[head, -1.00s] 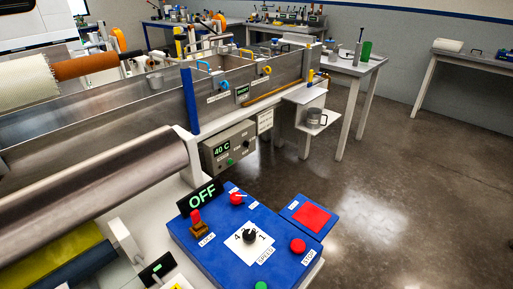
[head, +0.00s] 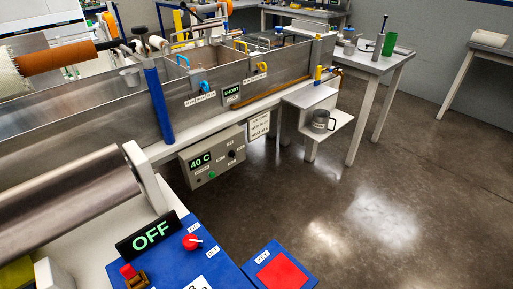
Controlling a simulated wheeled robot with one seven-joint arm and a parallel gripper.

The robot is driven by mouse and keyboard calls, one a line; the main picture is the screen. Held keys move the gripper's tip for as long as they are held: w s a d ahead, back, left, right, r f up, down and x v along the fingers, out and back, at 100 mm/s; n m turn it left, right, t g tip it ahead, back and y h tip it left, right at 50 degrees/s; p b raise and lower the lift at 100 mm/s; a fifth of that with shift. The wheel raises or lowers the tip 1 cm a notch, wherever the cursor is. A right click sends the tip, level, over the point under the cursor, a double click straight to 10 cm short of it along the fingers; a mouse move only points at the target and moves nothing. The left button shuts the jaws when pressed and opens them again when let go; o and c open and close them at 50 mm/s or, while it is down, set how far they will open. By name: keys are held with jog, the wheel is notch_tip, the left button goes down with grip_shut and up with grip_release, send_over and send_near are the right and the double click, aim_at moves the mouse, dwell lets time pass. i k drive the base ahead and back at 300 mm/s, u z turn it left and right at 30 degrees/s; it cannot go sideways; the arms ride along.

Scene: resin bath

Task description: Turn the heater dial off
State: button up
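The heater control box (head: 211,160) is a grey-green panel on the front of the metal resin bath, in the middle of the head view. Its display (head: 201,160) reads 40 C in green. A small black dial (head: 231,154) sits on its right part, with small labels around it that are too small to read. A green button or lamp (head: 211,174) is low on the panel. My gripper is not in view.
A metal roller (head: 75,205) is at left. The floor at right is clear.

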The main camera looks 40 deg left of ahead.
aim_at(232, 153)
jog(key=u, duration=0.05)
jog(key=i, duration=5.2)
jog(key=u, duration=3.9)
